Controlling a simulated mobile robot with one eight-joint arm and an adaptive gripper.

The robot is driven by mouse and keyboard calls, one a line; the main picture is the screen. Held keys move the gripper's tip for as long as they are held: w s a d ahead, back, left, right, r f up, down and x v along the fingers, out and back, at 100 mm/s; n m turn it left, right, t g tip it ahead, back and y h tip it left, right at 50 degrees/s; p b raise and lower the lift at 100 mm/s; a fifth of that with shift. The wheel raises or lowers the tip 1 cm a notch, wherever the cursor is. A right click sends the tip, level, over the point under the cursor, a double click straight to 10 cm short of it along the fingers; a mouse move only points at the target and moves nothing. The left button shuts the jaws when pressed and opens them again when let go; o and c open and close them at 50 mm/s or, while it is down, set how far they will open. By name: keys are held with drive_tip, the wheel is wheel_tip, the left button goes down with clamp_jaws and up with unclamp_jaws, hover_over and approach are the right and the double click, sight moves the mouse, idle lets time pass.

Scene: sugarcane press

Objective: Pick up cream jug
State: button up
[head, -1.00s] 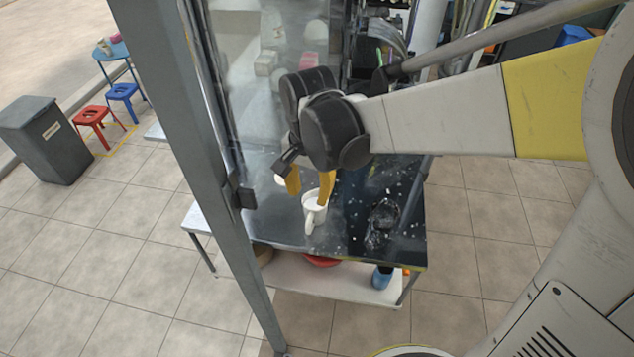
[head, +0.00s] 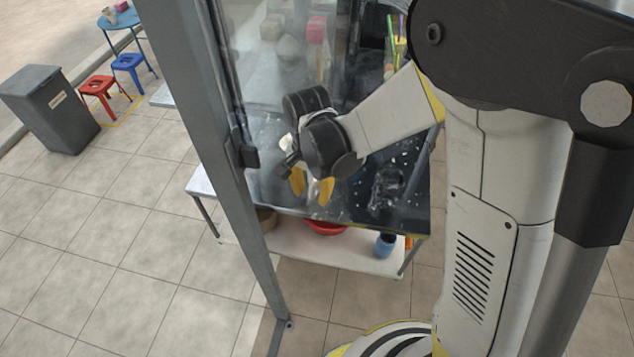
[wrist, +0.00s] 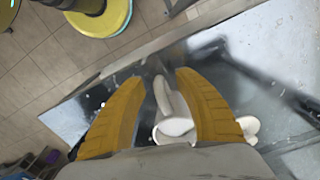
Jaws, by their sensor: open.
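A white jug (wrist: 173,122) with a long handle shows in the wrist view, low between the two yellow fingers of my gripper (wrist: 157,80). The handle points up the picture into the gap between the fingers. My gripper is open, with a finger on each side; I cannot tell whether either touches the jug. In the head view my gripper (head: 311,193) hangs low over the dark tabletop (head: 350,210), and the jug is hidden behind it. A second white item (wrist: 248,126) sits just right of the right finger in the wrist view, partly covered.
A grey upright post (head: 215,150) and a clear panel stand left of my gripper. A dark glassy object (head: 385,188) is on the table to the right. Below, a shelf (head: 350,258) holds a red bowl (head: 325,228) and a blue cup (head: 384,245).

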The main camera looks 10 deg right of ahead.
drive_tip(key=shift+f, duration=0.25)
clamp_jaws()
drive_tip(key=shift+r, duration=0.25)
drive_tip(key=shift+r+p, duration=0.45)
drive_tip(key=shift+r, duration=0.65)
drive_tip(key=shift+r+p, duration=0.3)
drive_tip(key=shift+r, duration=0.6)
drive_tip(key=s+d+r+p, duration=0.2)
drive_tip(key=d+r, duration=0.4)
drive_tip(key=d, duration=0.5)
drive_tip(key=shift+d+r, duration=0.2)
drive_tip(key=shift+r, duration=0.1)
